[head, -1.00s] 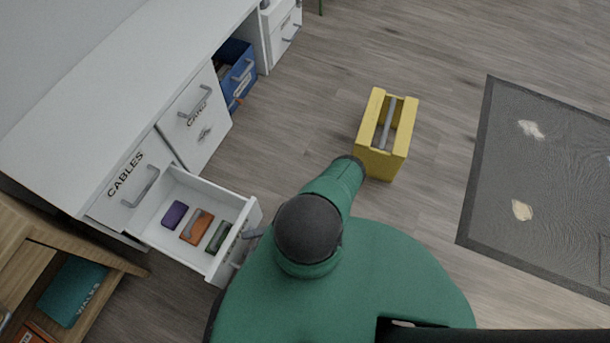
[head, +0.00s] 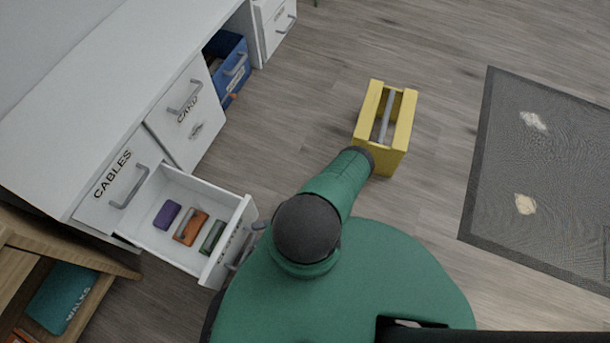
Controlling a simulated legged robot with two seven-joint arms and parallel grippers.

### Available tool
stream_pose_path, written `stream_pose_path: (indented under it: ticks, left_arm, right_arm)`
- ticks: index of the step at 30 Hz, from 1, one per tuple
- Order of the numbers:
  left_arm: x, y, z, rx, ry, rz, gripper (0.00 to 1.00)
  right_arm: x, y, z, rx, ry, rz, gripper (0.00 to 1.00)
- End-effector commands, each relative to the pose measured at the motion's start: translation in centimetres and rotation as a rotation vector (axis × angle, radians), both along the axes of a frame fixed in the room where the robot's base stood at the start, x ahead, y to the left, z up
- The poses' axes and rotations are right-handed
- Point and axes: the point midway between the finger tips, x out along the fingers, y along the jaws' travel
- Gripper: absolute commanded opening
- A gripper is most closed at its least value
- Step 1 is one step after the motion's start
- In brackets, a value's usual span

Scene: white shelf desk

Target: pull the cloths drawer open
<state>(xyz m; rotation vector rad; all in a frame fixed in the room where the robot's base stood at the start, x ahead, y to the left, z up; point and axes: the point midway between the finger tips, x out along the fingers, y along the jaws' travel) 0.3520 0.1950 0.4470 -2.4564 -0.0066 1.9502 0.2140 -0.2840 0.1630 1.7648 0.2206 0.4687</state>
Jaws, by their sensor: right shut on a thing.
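A white drawer (head: 183,253) stands pulled out from the white desk below the CABLES drawer. A purple item (head: 167,214), an orange item (head: 191,227) and a green item (head: 212,238) lie inside it. The lettering on its front is too steeply angled to read. Its grey handle (head: 243,249) shows partly at the front. My right gripper (head: 257,227) is at this handle and shut on it, mostly hidden behind my own green and black arm. My left gripper is not in view.
The CABLES drawer (head: 111,187) and the CARD drawer (head: 186,121) are shut. A blue bin (head: 230,70) stands under the desk. A yellow carrier (head: 401,130) stands on the floor by my arm. A wooden shelf (head: 108,260) is at lower left, a grey mat (head: 560,165) at right.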

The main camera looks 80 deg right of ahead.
Motion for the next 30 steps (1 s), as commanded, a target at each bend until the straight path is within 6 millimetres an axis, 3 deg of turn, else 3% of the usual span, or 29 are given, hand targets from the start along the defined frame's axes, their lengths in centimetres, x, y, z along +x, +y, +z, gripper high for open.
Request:
stream_pose_path:
  ticks: [1,2,24,30]
  left_arm:
    - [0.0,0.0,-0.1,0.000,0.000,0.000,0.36]
    - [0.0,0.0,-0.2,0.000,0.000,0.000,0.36]
    - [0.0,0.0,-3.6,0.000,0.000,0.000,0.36]
    - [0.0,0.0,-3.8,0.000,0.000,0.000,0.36]
  right_arm:
    - [-7.2,-3.1,0.9,-0.031,0.077,0.047,0.46]
    - [-7.3,-3.3,1.0,-0.032,0.077,0.046,0.34]
    - [-12.2,-6.3,1.6,-0.029,0.073,0.045,0.34]
    - [-12.7,-6.6,2.0,-0.027,0.071,0.045,0.34]
